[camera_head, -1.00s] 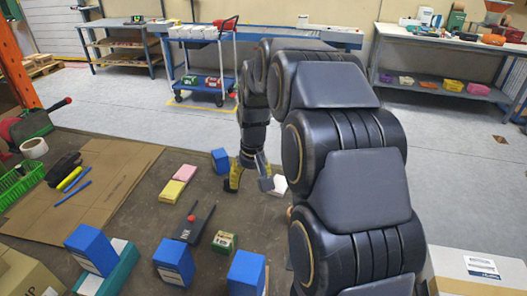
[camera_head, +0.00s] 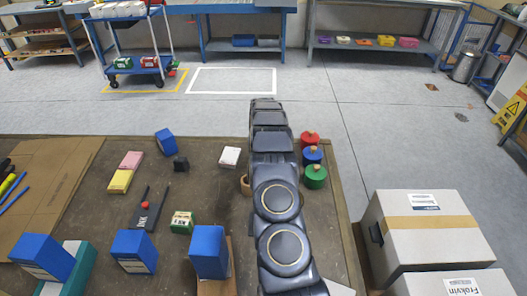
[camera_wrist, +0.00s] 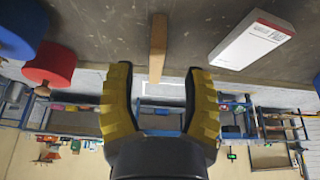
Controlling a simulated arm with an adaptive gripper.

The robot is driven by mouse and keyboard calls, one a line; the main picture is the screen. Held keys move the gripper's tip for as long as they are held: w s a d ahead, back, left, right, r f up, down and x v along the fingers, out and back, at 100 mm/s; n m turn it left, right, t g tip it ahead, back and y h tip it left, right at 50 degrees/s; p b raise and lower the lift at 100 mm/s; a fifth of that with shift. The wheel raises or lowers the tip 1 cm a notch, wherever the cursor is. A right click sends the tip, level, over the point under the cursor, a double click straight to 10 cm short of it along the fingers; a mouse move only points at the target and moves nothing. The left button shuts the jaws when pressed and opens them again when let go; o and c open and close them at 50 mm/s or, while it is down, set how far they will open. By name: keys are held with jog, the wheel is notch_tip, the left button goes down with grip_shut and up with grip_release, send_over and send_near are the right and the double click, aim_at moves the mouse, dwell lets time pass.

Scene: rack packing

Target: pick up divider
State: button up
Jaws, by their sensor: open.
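A tan wooden piece (camera_wrist: 158,48) stands out in the wrist view, narrow and upright in the picture, in line with the gap between my fingers. It may be the divider; I cannot tell for certain. In the head view a small tan wooden part (camera_head: 245,186) shows at the left edge of my arm, mostly hidden by it. My gripper (camera_wrist: 158,72) is open and empty, its yellow-and-black fingers apart from the wooden piece. In the head view my gripper is hidden behind my arm.
A white box (camera_head: 230,157) lies left of my arm. Red (camera_head: 309,139), blue (camera_head: 312,155) and green (camera_head: 314,178) knobbed cylinders stand right of it. Blue boxes (camera_head: 208,252) stand in front. Large cartons (camera_head: 425,228) are at the right.

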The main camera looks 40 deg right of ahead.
jog(key=shift+s+x, duration=0.15)
jog(key=shift+x, duration=1)
jog(key=shift+s+x, duration=0.1)
jog(key=shift+x, duration=1.95)
jog(key=shift+w, duration=0.1)
jog(key=shift+c, duration=0.4)
grip_shut()
